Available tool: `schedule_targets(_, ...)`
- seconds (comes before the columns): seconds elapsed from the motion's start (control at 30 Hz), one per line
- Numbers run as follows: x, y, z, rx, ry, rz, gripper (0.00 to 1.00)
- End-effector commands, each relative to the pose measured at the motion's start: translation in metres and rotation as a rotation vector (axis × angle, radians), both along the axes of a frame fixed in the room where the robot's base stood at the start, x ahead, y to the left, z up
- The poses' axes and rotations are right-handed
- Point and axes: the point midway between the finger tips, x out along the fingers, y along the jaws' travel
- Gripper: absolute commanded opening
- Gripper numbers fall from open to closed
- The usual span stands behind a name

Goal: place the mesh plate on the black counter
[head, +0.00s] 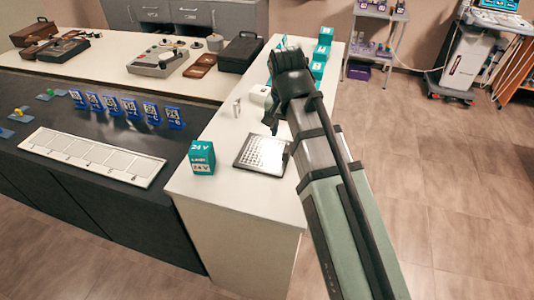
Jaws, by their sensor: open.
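The mesh plate (260,153), a flat silver square with a fine grid and a dark edge, lies on the white counter (215,130), near its right edge. The black counter (50,108) is to the left, beside the white one. My gripper (274,126) is at the end of my arm, above the white counter and just beyond the plate in the picture. It is open, with nothing seen in it. My arm hides part of the gripper and the area right of the plate.
A teal box (202,158) marked 24 V stands left of the plate; more teal boxes (319,68) stand farther back. A small white object (259,95) is near my gripper. A white panelled tray (95,156) and several blue tags (128,108) occupy the black counter, with bare surface between.

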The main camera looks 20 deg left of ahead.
Motion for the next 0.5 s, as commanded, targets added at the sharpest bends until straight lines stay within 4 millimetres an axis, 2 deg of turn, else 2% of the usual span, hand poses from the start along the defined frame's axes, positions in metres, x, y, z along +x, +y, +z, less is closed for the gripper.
schedule_targets(0.2,0.002,0.0,-0.02,0.0,0.0,0.0,0.49)
schedule_targets(0.5,0.003,-0.001,-0.029,0.0,0.001,0.0,0.49)
